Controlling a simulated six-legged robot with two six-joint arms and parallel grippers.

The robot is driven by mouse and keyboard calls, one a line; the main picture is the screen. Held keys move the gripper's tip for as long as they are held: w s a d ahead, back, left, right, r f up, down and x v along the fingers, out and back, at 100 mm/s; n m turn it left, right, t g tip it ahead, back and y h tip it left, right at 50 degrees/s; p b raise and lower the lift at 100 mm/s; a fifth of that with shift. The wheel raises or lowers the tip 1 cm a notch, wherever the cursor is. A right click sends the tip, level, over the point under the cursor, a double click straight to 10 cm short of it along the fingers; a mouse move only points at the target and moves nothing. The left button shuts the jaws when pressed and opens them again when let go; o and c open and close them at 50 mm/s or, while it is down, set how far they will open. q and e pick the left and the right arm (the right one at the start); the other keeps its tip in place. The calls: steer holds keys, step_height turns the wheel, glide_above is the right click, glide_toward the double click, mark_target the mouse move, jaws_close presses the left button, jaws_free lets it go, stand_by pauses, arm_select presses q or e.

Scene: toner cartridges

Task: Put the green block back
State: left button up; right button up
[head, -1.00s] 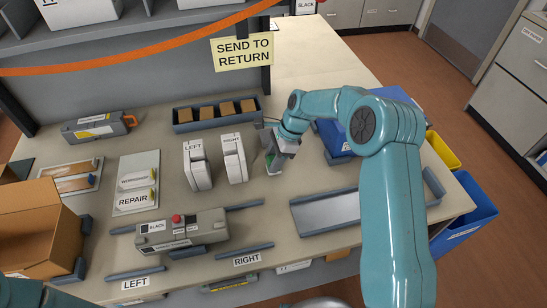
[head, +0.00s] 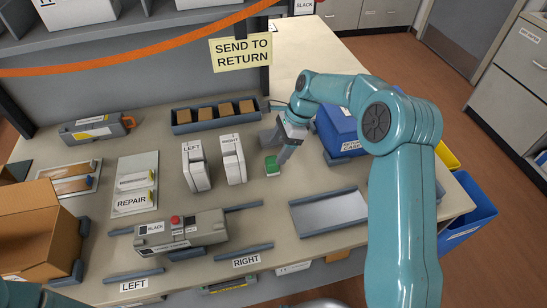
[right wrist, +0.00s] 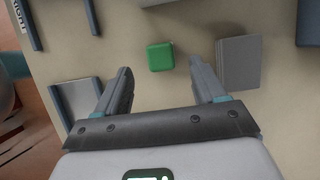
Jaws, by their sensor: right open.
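The green block (head: 272,165) sits on the table, just right of the white box marked RIGHT (head: 233,158). It also shows whole in the right wrist view (right wrist: 160,57), on the bare tabletop. My right gripper (head: 282,161) is close beside the block in the head view, pointing down. In the right wrist view its two fingers are apart with nothing between them, and the block lies beyond the tips, between their lines. My left gripper is out of view; only a bit of my left arm shows at the lower left corner.
A white box marked LEFT (head: 195,166) stands left of the RIGHT box. Behind is a dark tray (head: 187,128) with several brown blocks. A blue bin (head: 337,133) is behind my right arm. A grey-silver plate (head: 330,211) lies at front right; a printer-like unit (head: 180,232) is at front.

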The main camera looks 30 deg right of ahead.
steer(key=v, duration=0.6)
steer(key=shift+r, duration=0.25)
steer(key=shift+d, duration=0.1)
